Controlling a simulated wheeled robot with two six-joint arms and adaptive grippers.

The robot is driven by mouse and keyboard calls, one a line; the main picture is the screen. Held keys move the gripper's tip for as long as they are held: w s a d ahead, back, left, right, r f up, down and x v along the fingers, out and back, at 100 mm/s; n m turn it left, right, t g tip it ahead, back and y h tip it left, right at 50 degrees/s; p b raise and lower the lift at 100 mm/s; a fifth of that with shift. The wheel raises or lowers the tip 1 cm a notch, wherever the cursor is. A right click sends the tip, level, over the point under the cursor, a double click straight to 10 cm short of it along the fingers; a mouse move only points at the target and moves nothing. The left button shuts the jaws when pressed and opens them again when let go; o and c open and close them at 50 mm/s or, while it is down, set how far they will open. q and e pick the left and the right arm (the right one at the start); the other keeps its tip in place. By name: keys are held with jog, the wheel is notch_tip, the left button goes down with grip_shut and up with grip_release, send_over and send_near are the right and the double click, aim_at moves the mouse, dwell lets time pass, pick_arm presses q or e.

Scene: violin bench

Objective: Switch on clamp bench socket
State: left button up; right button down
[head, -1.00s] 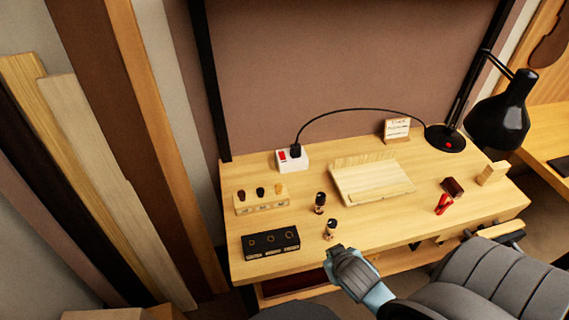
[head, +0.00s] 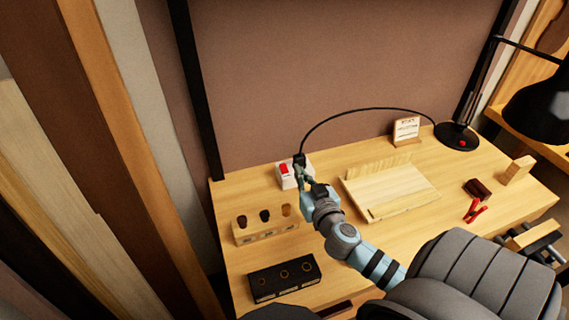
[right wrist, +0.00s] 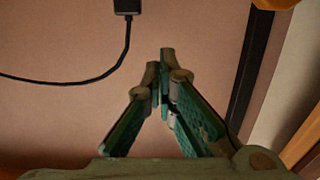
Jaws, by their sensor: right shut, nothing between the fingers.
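The bench socket (head: 285,182) is a white box at the back left of the bench, with a red switch (head: 284,168) on its top left. A black plug (head: 299,158) with a cable sits in its right part. My right gripper (head: 301,174) is shut and empty, its tips at the right side of the socket, close to the plug. I cannot tell whether they touch. In the right wrist view the closed fingertips (right wrist: 166,55) are in front of the brown wall, with a black plug (right wrist: 127,6) above left. My left gripper is not in view.
The cable (head: 365,110) arches to the black lamp (head: 458,136). A wooden holder (head: 265,232) with dark pegs and a black block (head: 284,279) stand at the left. A wooden tray (head: 390,190), a card (head: 406,128) and a red clamp (head: 474,210) are to the right.

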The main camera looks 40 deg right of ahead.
send_over(287, 171)
jog(key=s, duration=0.1)
jog(key=shift+a+f+p, duration=0.15)
jog(key=shift+f+p, duration=0.15)
jog(key=shift+f, duration=0.45)
jog(key=f, duration=0.1)
jog(key=f+b, duration=0.1)
jog(key=w+f+b, duration=0.1)
jog(key=shift+d+f, duration=0.25)
jog(key=shift+f, duration=0.15)
jog(key=shift+w+f+b, duration=0.1)
jog(key=shift+f+b, duration=0.2)
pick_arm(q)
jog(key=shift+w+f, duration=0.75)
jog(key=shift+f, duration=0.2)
pick_arm(e)
jog(key=shift+r, duration=0.1)
